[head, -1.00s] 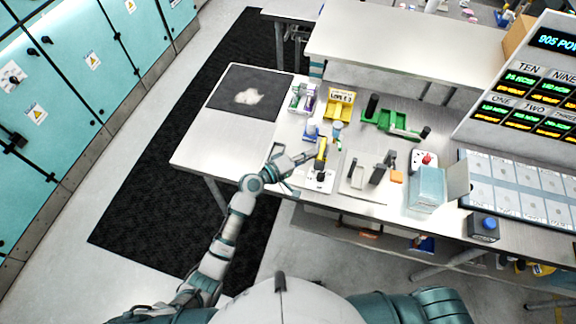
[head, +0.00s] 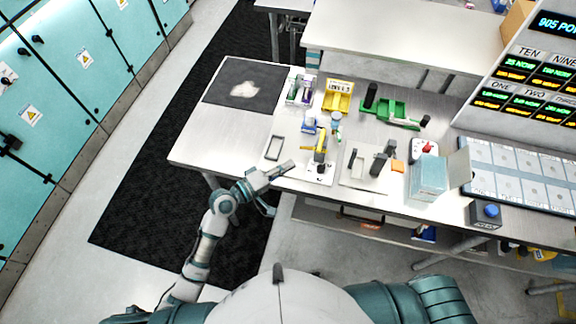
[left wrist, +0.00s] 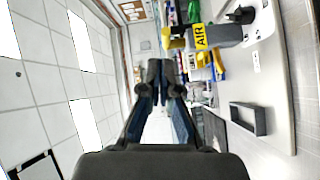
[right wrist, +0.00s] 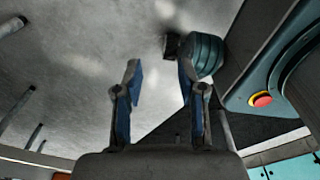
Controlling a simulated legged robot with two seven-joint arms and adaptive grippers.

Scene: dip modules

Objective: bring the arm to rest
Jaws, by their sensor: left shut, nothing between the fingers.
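My left arm comes in from the lower left in the head view. Its gripper (head: 284,170) is just over the front edge of the workbench (head: 215,148), beside the white plate that carries the yellow and black AIR tool (head: 320,148). In the left wrist view the left gripper (left wrist: 166,72) has its fingertips together with nothing between them. The AIR tool also shows there (left wrist: 205,37), apart from the fingers. My right gripper (right wrist: 150,75) shows in the right wrist view with its fingers apart, empty, above the grey floor. It does not show in the head view.
A small grey frame (head: 273,147) lies on the bench near the left gripper; it also shows in the left wrist view (left wrist: 248,118). A yellow bin (head: 338,97), a green tray (head: 390,108) and a blue box (head: 428,177) stand farther right. The bench's left front is clear.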

